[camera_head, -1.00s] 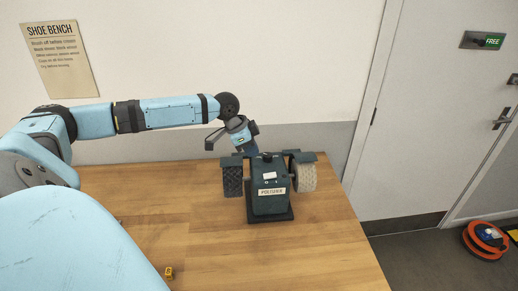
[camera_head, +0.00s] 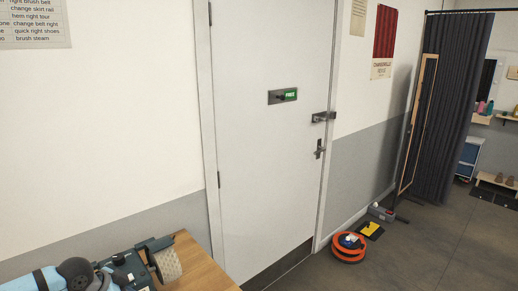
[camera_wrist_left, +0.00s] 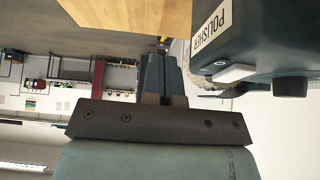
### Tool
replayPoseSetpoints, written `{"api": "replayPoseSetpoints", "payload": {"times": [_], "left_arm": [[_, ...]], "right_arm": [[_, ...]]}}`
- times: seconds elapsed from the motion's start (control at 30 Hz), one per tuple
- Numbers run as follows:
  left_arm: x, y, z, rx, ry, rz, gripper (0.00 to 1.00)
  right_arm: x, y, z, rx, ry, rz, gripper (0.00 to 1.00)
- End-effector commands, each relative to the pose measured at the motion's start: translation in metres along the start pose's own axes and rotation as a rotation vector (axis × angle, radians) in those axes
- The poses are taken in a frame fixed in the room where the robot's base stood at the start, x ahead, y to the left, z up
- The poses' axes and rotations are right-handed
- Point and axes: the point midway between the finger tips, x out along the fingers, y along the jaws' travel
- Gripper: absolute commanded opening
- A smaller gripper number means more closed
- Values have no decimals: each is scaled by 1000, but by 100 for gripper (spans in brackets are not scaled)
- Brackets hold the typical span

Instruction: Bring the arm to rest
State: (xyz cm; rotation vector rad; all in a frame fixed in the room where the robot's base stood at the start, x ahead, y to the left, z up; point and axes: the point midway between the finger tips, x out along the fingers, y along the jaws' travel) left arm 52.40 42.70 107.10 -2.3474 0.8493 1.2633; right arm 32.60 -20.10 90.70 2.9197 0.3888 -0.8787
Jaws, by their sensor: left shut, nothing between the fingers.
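My left gripper (camera_wrist_left: 163,82) shows in the left wrist view with its two fingers together and nothing between them. The dark shoe polisher (camera_wrist_left: 262,45), labelled POLISHER, is close beside the fingers, to their right in that view. I cannot tell whether they touch. In the head view the polisher (camera_head: 128,268) with its pale brush wheel is at the bottom left. Part of my left arm shows just left of it, cut off by the lower edge. My right gripper is in neither view.
The wooden bench (camera_head: 200,270) shows at the bottom left of the head view. A closed white door (camera_head: 265,150) with a green FREE sign stands behind. An orange cable reel (camera_head: 348,248) and a yellow item (camera_head: 371,230) lie on the floor. A dark curtain (camera_head: 455,100) hangs at the right.

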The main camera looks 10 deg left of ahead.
Motion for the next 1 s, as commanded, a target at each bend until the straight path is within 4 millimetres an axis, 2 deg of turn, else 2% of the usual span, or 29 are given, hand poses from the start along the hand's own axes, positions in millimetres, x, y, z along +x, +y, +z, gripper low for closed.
{"api": "replayPoseSetpoints", "payload": {"times": [0.03,0.1,0.2,0.3,0.43,0.6,0.7,0.8,1.0], "left_arm": [[28,28,7,-13,37,13,0],[57,60,13,-27,93,5,0],[90,106,23,-62,169,-14,0],[113,150,34,-110,241,-44,0],[131,205,49,-186,321,-102,0],[136,263,71,-276,382,-196,0],[134,284,82,-311,396,-245,0],[131,296,88,-330,401,-278,0],[130,301,91,-336,404,-295,0]], "right_arm": [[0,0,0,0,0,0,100],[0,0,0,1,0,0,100],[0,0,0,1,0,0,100],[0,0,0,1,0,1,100],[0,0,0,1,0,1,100],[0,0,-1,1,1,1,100],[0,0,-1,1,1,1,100],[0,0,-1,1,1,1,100],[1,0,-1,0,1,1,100]]}}
